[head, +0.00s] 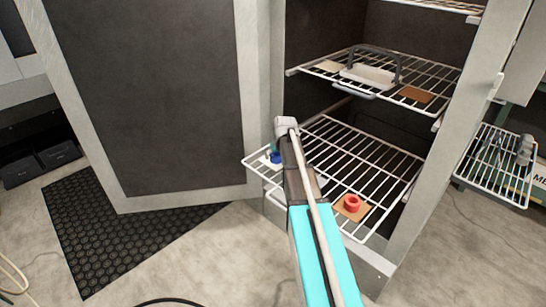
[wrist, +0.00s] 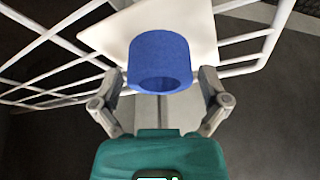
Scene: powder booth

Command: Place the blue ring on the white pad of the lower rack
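The blue ring (wrist: 160,60) stands on or just over the white pad (wrist: 200,22) in the wrist view; I cannot tell whether it touches the pad. In the head view the blue ring (head: 276,157) and white pad (head: 265,160) show at the left front of the lower rack (head: 335,135), partly hidden by my arm. The gripper's fingers cannot be made out in the head view.
A red ring (head: 352,203) sits on a brown pad (head: 345,213) at the lower rack's front right. The upper rack (head: 440,75) above holds a white handled block (head: 368,76) and a brown pad (head: 416,94). The open booth door (head: 150,90) stands at left.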

